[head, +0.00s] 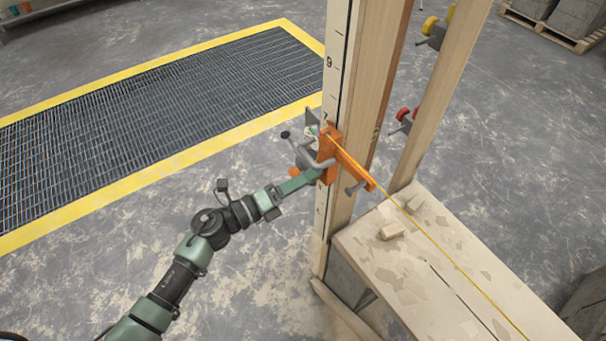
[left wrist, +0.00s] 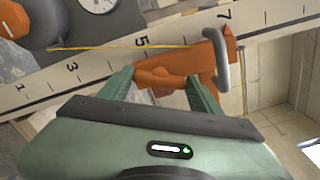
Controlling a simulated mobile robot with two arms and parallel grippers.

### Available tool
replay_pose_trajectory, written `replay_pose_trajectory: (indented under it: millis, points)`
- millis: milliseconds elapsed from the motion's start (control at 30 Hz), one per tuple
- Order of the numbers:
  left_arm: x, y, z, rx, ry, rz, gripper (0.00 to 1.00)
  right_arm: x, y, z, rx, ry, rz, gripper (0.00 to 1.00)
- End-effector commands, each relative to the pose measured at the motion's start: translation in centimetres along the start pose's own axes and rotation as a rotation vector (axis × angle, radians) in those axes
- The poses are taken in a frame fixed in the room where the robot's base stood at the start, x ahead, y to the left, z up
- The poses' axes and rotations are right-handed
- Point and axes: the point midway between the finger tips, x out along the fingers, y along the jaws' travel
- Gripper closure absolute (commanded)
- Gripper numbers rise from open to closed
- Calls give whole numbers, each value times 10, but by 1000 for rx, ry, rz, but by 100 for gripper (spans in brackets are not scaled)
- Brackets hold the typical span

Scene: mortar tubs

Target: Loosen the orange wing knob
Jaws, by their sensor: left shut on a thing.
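An orange clamp (head: 329,150) sits on the tall wooden post marked with numbers, with a yellow line running from it. My left gripper (head: 314,175) reaches the clamp from the left, just below a grey metal handle. In the left wrist view, the fingers (left wrist: 162,88) stand on both sides of an orange wing knob (left wrist: 158,76) and are shut on it. The knob joins the clamp body (left wrist: 212,58), which has a bent grey handle (left wrist: 224,62). The fingers partly hide the knob's sides. My right gripper is not in view.
A grey device with an orange end (left wrist: 14,20) and a round dial (left wrist: 98,4) is near the post. A second post with red (head: 403,113) and yellow (head: 430,26) knobs stands to the right.

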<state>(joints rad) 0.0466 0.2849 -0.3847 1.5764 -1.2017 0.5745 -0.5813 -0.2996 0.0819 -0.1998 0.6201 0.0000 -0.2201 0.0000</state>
Motion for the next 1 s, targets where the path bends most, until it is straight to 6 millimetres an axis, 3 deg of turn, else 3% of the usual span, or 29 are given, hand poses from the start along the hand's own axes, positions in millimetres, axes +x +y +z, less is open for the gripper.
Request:
replay_pose_trajectory:
  millis: [500,1000]
  points:
    - [0,0,2,-387,-2,2,77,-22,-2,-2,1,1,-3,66]
    - [0,2,1,-495,-3,1,77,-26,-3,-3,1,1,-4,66]
